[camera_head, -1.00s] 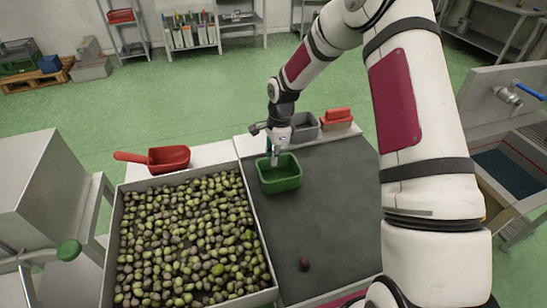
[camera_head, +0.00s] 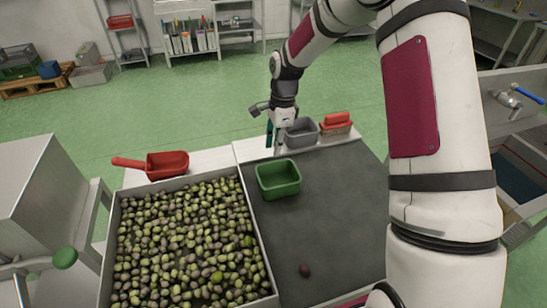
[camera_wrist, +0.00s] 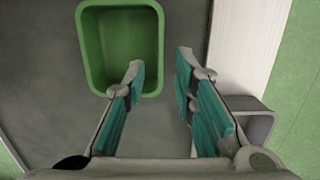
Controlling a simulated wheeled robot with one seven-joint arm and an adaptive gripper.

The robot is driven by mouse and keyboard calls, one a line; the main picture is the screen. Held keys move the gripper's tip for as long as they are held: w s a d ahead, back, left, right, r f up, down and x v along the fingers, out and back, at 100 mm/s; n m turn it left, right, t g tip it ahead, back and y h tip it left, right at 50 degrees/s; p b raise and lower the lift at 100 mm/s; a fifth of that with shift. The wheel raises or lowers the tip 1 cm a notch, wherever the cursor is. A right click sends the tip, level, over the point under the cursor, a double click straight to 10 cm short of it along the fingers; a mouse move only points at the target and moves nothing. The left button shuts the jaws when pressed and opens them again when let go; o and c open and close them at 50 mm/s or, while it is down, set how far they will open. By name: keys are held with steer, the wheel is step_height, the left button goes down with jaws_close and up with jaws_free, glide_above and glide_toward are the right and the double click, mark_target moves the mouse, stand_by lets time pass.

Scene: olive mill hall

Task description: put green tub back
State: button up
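The green tub (camera_head: 278,179) is an open, empty box on the dark mat (camera_head: 325,215), near the mat's back left corner, beside the olive tray. My gripper (camera_head: 273,140) is just behind and above the tub, clear of it in the head view. In the wrist view the tub (camera_wrist: 120,45) lies at upper left, and my gripper (camera_wrist: 158,72) shows two teal-padded fingers spread apart with bare mat between them. The left fingertip overlaps the tub's lower right corner in that picture; nothing is held.
A red scoop (camera_head: 152,165) lies behind the olive tray (camera_head: 118,235). A single dark olive (camera_head: 305,270) lies on the otherwise clear front mat.

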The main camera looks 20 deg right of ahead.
steer(key=s+r+n+t+h, duration=0.1)
steer(key=s+r+n, duration=0.3)
steer(key=s+r, duration=0.45)
steer(key=s+r+n+t+h, duration=0.1)
steer(key=s+r+n, duration=0.4)
steer(key=r, duration=0.7)
steer(key=s+r+n+t, duration=0.2)
steer(key=s+n, duration=0.7)
steer(key=s, duration=1.1)
steer(key=shift+s+a+r+y, duration=0.2)
steer(key=shift+a+r+y, duration=0.05)
steer(key=shift+r+y, duration=0.1)
